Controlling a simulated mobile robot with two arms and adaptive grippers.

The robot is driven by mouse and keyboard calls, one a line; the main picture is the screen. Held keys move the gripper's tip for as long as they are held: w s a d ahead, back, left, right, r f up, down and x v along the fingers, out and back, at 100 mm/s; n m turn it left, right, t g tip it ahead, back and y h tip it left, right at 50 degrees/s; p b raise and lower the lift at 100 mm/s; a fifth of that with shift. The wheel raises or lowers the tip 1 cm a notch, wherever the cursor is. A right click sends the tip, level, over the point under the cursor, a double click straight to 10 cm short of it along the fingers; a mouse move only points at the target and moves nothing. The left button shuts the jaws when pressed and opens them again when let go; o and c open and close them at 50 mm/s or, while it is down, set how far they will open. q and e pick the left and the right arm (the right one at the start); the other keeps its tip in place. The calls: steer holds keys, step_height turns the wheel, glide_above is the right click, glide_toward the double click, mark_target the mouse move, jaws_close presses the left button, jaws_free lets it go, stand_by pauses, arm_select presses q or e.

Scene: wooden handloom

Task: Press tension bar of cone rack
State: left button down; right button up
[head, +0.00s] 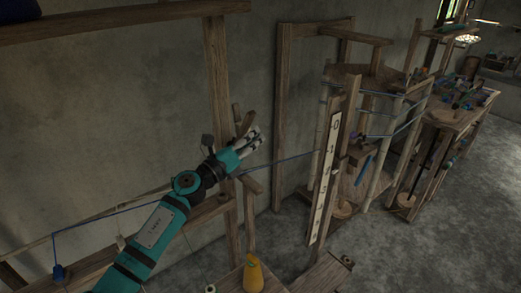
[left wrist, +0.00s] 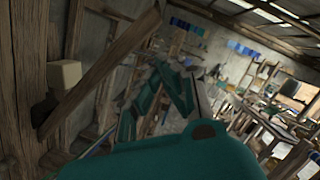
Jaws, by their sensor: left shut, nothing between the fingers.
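My left gripper (head: 254,137) is shut and empty, in front of an upright post (head: 218,75) of the wooden rack in the head view. A short, tilted wooden bar (head: 246,123) stands right behind its fingers; it may be the tension bar. I cannot tell whether they touch. The left wrist view shows a slanted wooden bar (left wrist: 105,68) close by, with a pale block (left wrist: 65,74) on its left. The gripper's fingers are not clear there. A yellow cone (head: 252,274) stands on the rack's low shelf. My right gripper is out of view.
A blue yarn (head: 290,158) runs rightward past the gripper to a wooden frame with a numbered scale (head: 325,180). A cluttered workbench (head: 455,112) stands at the far right. A wall is close behind the rack. The grey floor (head: 430,225) at right is mostly clear.

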arm_select(q)
steer(key=shift+w+a+r, duration=0.65)
steer(key=shift+w+r, duration=0.25)
steer(key=shift+r, duration=0.05)
steer(key=shift+r, duration=0.1)
